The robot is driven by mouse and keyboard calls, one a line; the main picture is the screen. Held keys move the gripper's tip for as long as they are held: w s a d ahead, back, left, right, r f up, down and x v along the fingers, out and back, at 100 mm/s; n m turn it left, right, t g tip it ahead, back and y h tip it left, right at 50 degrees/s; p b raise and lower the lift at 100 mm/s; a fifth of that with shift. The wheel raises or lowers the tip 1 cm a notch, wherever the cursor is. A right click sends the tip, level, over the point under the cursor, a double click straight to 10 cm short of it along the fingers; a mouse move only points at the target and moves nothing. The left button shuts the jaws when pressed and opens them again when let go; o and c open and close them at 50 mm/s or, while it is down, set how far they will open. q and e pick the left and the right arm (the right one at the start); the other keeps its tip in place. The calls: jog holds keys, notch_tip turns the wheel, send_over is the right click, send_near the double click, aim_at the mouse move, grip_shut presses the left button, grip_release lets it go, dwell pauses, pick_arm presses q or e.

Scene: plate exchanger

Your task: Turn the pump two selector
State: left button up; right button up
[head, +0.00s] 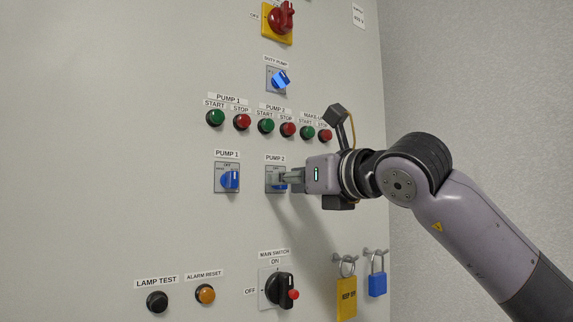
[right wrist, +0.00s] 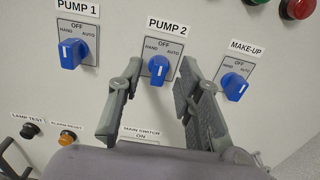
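The pump two selector (right wrist: 158,70) is a blue knob on a grey plate marked HAND, OFF and AUTO, under the PUMP 2 label. Its white mark appears near upright, towards OFF, but is small. In the head view the selector's plate (head: 269,174) is partly hidden by my right gripper, with a little blue of the knob showing. My right gripper (head: 287,178) is at the selector. In the right wrist view its two fingers (right wrist: 160,78) are apart, one on each side of the knob, with gaps visible. I cannot tell how deep they reach. My left gripper is not in view.
The blue PUMP 1 selector (head: 230,179) is to the left, and the MAKE-UP selector (right wrist: 235,87) is close right of my fingers. Start and stop buttons (head: 266,126) run above.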

jog(key=shift+w+a, duration=0.4)
jog(key=shift+w, duration=0.1)
jog(key=shift+c, duration=0.5)
grip_shut()
